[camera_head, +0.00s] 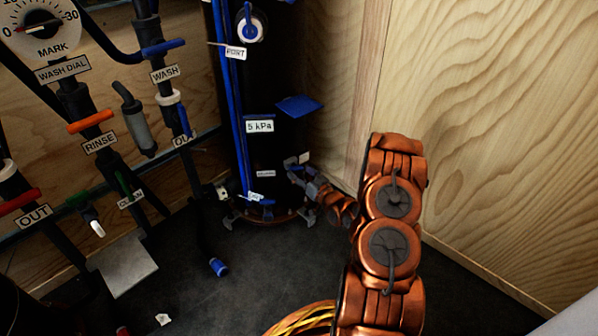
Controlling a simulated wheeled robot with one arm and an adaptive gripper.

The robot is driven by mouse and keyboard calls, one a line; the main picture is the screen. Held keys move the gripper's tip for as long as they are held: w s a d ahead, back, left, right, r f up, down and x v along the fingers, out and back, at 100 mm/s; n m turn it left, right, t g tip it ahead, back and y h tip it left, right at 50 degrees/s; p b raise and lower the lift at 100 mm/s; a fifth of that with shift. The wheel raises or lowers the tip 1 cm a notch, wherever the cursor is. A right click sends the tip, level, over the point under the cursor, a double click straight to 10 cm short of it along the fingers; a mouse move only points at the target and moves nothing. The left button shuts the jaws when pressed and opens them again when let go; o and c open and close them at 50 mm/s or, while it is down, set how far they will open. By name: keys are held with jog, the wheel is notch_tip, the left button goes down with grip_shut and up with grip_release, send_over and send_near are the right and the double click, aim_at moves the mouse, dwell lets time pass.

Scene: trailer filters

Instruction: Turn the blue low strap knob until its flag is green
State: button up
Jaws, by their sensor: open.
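A tall black filter vessel (262,90) stands in the corner with blue straps (240,120) running down its front. Near its foot is a blue fitting (267,203) with a small white label (256,196), which may be the low strap knob; it is too small to be sure. I cannot make out a green flag. My copper-coloured arm comes from the lower right, and my gripper (294,175) is at the vessel's lower right side, open. It looks close to the vessel; whether it touches anything is unclear.
Left are black pipes with a red OUT handle (18,201), an orange RINSE handle (90,122) and a blue WASH handle (163,47). A blue plate (300,105) juts from the vessel. A yellow hose coil (300,320) lies in front. Wooden walls close the right.

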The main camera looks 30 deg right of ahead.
jog(key=shift+w+b, duration=0.35)
jog(key=shift+w, duration=0.95)
jog(key=shift+c, duration=0.3)
jog(key=c, duration=1)
jog(key=shift+w+d, duration=0.1)
jog(key=shift+d, duration=0.1)
jog(key=shift+c, duration=0.5)
jog(key=shift+r+p, duration=0.1)
jog(key=shift+p, duration=0.3)
jog(key=shift+r+n+p, duration=0.1)
jog(key=shift+n+p, duration=0.85)
jog(key=shift+n, duration=0.05)
jog(key=shift+a+n+p, duration=0.1)
jog(key=shift+n+p, duration=1.05)
jog(key=shift+n, duration=0.65)
jog(key=shift+f, duration=0.2)
